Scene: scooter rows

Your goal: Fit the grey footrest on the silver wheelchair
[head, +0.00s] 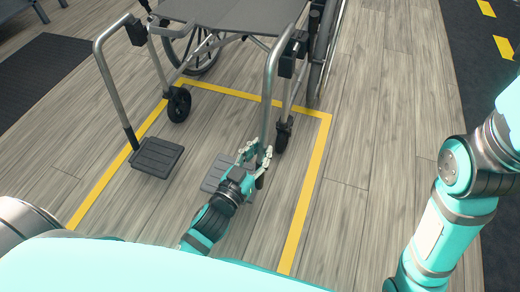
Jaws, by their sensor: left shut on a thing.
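The silver wheelchair (240,14) stands at the top of the head view with its grey seat. The grey footrest (268,100) has a curved tube at the chair's right front side and a dark plate (212,178) low down. My left gripper (256,153) is shut on the lower part of its tube, just above the plate. The tube's top end is beside a black block (288,58) on the chair frame; I cannot tell whether it is seated there. The gripper and wrist hide part of the plate. My right gripper is out of view.
Another footrest with a dark plate (157,155) hangs at the chair's left front. Black front casters (179,104) stand near both footrests. A yellow line (305,195) frames the floor area. The wood floor to the right is clear. A dark mat (40,70) lies at left.

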